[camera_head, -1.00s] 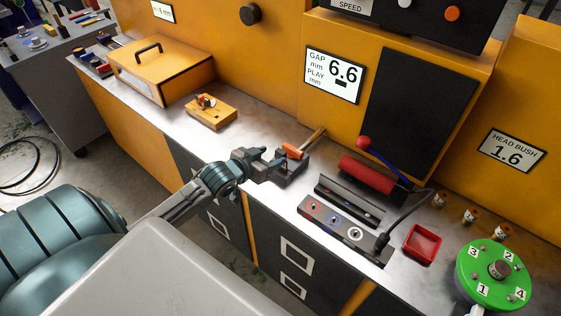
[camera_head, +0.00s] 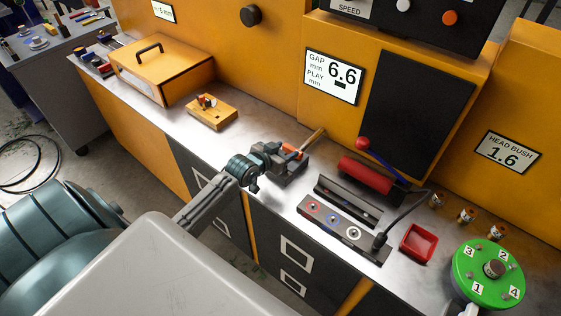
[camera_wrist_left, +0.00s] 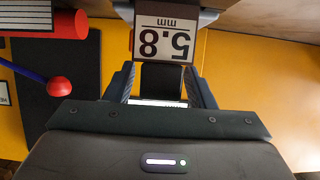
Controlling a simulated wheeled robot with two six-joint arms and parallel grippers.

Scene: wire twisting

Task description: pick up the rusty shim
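I cannot pick out the rusty shim for certain in either view. My left gripper (camera_head: 277,155) is at a small dark fixture (camera_head: 291,171) on the bench, close to an orange piece (camera_head: 291,150) on it. In the left wrist view my left gripper's fingers (camera_wrist_left: 163,80) stand apart, with a dark block between them. A white label reading 5.8 mm (camera_wrist_left: 164,38) shows upside down just beyond the fingertips. The gripper hides part of the fixture.
A wooden block (camera_head: 211,112) and an orange case (camera_head: 161,67) are to the left. To the right are a black plate with coloured rings (camera_head: 323,222), a red roller (camera_head: 366,176), a red tray (camera_head: 418,243) and a green numbered disc (camera_head: 478,275). The orange machine wall (camera_head: 240,80) rises behind.

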